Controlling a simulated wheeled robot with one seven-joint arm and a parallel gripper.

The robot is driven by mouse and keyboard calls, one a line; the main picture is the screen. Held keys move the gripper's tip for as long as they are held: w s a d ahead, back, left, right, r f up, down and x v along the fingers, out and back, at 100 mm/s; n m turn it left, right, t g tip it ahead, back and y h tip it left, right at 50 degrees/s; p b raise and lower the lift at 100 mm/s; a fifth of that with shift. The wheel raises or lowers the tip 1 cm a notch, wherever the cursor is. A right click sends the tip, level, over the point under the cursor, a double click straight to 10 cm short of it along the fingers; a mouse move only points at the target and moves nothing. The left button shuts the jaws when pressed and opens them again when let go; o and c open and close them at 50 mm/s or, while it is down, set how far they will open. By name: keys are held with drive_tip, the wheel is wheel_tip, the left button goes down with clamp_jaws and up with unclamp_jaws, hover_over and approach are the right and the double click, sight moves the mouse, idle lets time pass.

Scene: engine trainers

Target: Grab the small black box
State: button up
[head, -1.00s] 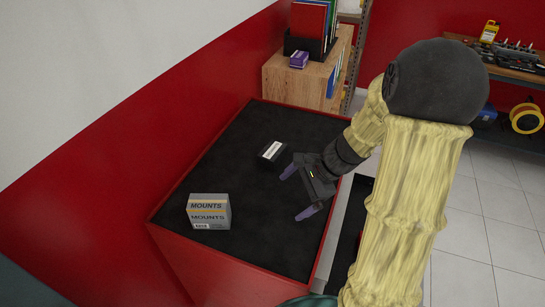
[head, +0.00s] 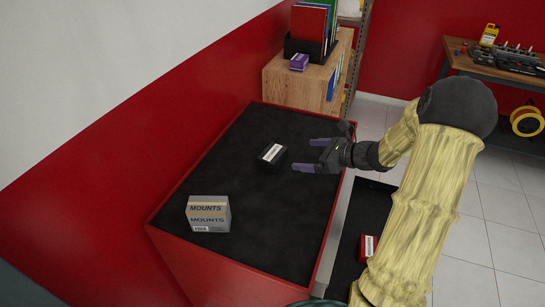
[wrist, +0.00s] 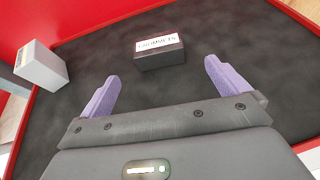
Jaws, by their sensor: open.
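The small black box (head: 272,153) with a white label lies on the black top of the red cabinet. In the wrist view the black box (wrist: 159,53) sits ahead of my fingers, a little beyond their tips and between their lines. My gripper (head: 301,155) is open and empty, to the right of the box with its purple fingers pointing at it. The fingers (wrist: 160,72) show wide apart in the wrist view. Nothing hides the box.
A grey box marked MOUNTS (head: 208,214) stands on the same top, nearer the front left; it also shows in the wrist view (wrist: 41,66). A red box (head: 368,248) lies lower, on a dark surface right of the cabinet. A wooden cabinet (head: 294,85) stands behind.

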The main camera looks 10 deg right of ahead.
sight(276, 153)
drive_tip(key=p+x, duration=0.1)
drive_tip(key=x, duration=0.9)
drive_tip(key=shift+f, duration=0.15)
drive_tip(key=shift+w+a+p, duration=0.25)
drive_tip(key=shift+a+p, duration=0.25)
drive_tip(key=p+x, duration=0.1)
drive_tip(key=x, duration=0.3)
drive_tip(key=shift+f, duration=0.15)
drive_tip(key=c, duration=0.9)
